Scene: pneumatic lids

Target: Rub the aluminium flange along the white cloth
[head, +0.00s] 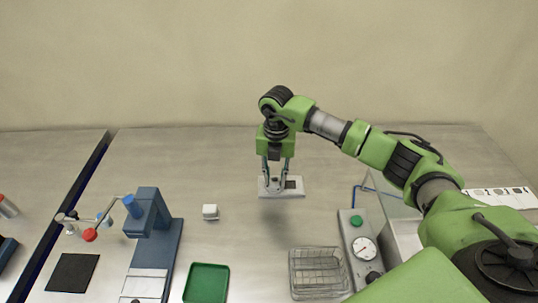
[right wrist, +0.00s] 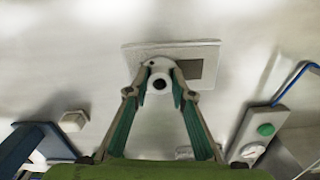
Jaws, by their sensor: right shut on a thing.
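My right gripper (head: 274,180) is shut on the aluminium flange (right wrist: 160,80), a pale round piece with a dark hole, which shows between the fingertips in the right wrist view. In the head view the fingers mostly hide it. The white cloth (head: 295,192) appears as a pale rectangle on the bench with a dark grey patch on its right part; it also shows in the right wrist view (right wrist: 212,52). The flange is over the near edge of the cloth, left of the dark patch. I cannot tell whether they touch. My left gripper is not in view.
A small white block (head: 210,212) lies left of the cloth. A green tray (head: 206,283), a wire basket (head: 318,272) and a panel with gauge and green button (head: 357,240) stand nearer. A blue press (head: 150,215) stands at left. Bench around the cloth is clear.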

